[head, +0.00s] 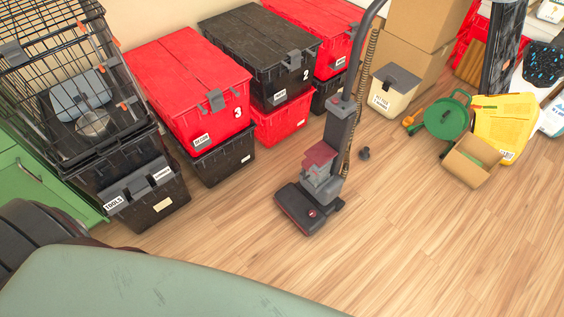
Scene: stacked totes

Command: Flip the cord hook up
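An upright grey vacuum cleaner (337,133) stands on the wood floor in the middle of the head view, its dark floor head (303,209) toward me. Its handle (366,32) rises and curves out of the top of the picture. A brown ribbed hose (366,72) runs down the right side of the handle. I cannot make out the cord hook or tell whether it points up or down. Neither my left nor my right gripper is in view.
Stacked red (190,82) and black (262,45) totes stand behind and left of the vacuum. A wire cage (75,70) sits on a black tote at left. Cardboard boxes (418,25) and a green reel (446,118) are at right.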

